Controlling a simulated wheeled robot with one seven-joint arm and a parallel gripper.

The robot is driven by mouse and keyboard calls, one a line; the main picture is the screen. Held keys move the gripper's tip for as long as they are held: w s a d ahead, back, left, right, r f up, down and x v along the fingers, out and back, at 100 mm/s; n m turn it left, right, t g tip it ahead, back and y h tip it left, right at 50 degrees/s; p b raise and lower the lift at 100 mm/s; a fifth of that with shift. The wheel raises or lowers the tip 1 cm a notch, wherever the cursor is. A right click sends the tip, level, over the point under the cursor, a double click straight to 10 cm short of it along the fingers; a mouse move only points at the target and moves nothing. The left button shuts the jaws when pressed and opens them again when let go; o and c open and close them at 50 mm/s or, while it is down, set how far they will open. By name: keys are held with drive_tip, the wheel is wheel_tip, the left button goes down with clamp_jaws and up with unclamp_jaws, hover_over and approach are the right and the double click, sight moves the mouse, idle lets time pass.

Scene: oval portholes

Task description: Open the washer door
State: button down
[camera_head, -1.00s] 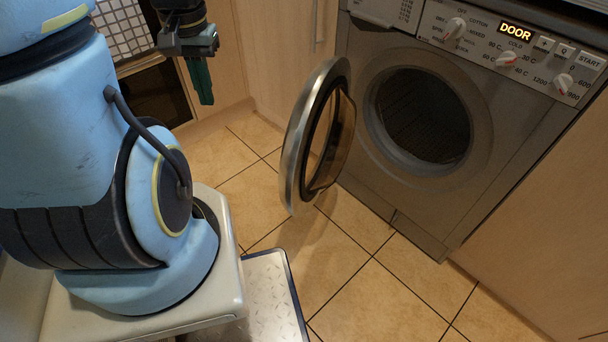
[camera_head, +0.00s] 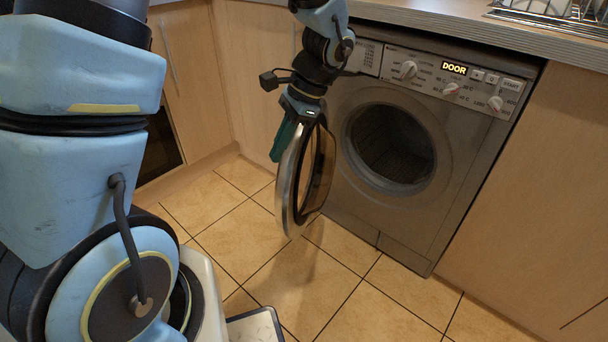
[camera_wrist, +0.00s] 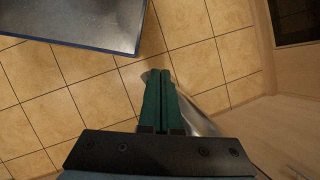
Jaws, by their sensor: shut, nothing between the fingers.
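The grey washer (camera_head: 335,185) stands under the counter, its round opening (camera_head: 390,147) uncovered and dark inside. Its round door (camera_head: 287,190), with a metal rim and dark inner ring, is swung wide open to the left of the opening. My gripper (camera_head: 279,150) points down beside the outer face of the door, near its upper edge. Its green fingers are shut and empty. In the wrist view the fingers (camera_wrist: 158,80) lie together, with part of the shiny door rim (camera_wrist: 195,118) showing beside and behind them. I cannot tell whether they touch the door.
The lit display (camera_head: 454,68) on the washer's panel reads DOOR. Wooden cabinets flank the washer, and a counter (camera_head: 430,18) with a dish rack (camera_head: 560,12) runs above. An oven stands at the left. The tiled floor (camera_head: 330,275) before the washer is clear.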

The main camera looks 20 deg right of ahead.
drive_tip(key=s+d+f+m+t+y+p, duration=0.1)
drive_tip(key=s+d+m+t, duration=0.2)
drive_tip(key=d+m, duration=0.3)
drive_tip(key=s+d+m+t+y, duration=0.1)
drive_tip(key=s+d+m+t, duration=0.2)
drive_tip(key=d, duration=0.5)
drive_tip(key=b, duration=0.1)
approach(294, 179)
drive_tip(key=shift+g, duration=0.4)
drive_tip(key=shift+w+x, duration=0.25)
drive_tip(key=shift+x, duration=2.9)
drive_tip(key=shift+r, duration=0.15)
